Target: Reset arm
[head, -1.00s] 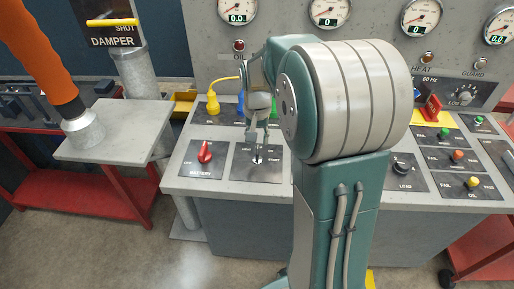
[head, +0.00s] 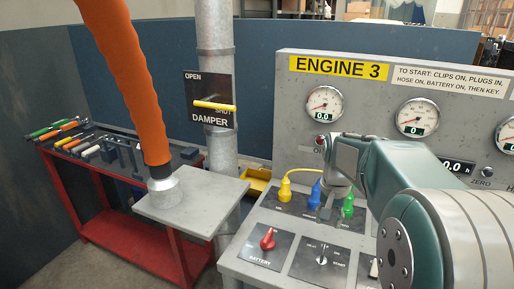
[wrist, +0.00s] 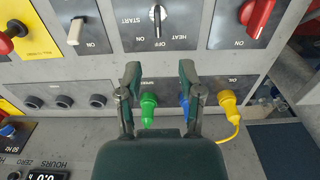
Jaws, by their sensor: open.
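My arm (head: 405,190) is folded in front of the engine console at the right of the head view. My gripper (wrist: 158,85) is open and empty in the wrist view, with its two fingers apart above the console's plug panel. The green plug (wrist: 148,107) shows between the fingers. The blue plug (wrist: 184,106) is partly hidden by the right finger. The yellow plug (wrist: 228,103) with its cord is to the right of the fingers.
The red battery switch (head: 267,239) and the start key panel (head: 322,258) are on the console's front. An orange hose (head: 128,80) stands on a grey stand (head: 200,200) at left. A red tool table (head: 120,235) and the damper lever (head: 214,105) are beyond.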

